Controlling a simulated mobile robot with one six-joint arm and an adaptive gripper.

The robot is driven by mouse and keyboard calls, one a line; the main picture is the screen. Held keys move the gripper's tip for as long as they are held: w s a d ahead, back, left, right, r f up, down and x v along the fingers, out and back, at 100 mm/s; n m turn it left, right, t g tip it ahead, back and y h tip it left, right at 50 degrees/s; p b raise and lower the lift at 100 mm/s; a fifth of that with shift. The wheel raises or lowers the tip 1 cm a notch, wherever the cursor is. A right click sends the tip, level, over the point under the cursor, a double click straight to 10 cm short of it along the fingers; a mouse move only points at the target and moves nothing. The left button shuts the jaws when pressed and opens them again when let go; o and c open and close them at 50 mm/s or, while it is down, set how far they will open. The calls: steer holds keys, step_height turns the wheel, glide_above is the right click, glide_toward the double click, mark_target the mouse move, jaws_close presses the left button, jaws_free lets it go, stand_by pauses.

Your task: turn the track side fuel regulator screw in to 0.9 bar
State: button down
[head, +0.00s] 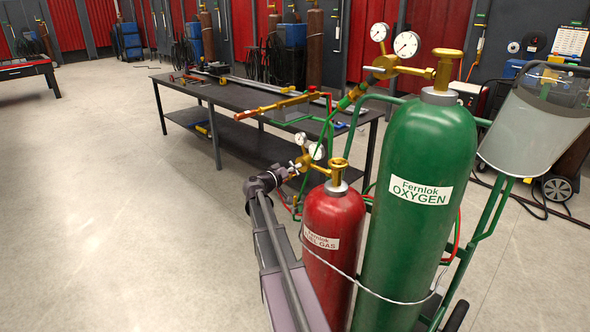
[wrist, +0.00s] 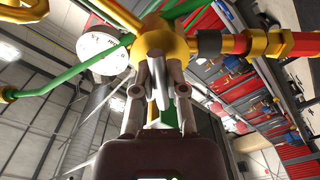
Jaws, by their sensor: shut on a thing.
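The red fuel gas cylinder (head: 333,225) stands upright with a brass valve on top. Its brass fuel regulator (head: 306,161) sits at the cylinder's left, with two small white gauges (head: 316,152) above it. My gripper (head: 291,170) is at the regulator's left side. In the wrist view my gripper (wrist: 165,76) is shut on the grey adjusting screw (wrist: 158,88), in front of the brass regulator body (wrist: 164,48). One gauge (wrist: 101,48) shows at an angle there; I cannot read its needle. The gauges in the head view are too small to read. My fingers partly hide the screw.
The green oxygen cylinder (head: 418,200) with its own gauges (head: 405,44) stands close at right on the green cart (head: 487,225). A dark workbench (head: 250,92) with a torch (head: 280,104) stands behind. Hoses run near the regulator. The floor at left is clear.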

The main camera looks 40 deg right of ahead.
steer(key=c, duration=0.6)
jaws_free()
steer(key=shift+a, duration=0.15)
steer(key=a, duration=0.7)
steer(key=s+a, duration=0.1)
steer(key=a, duration=0.3)
steer(key=shift+a, duration=0.35)
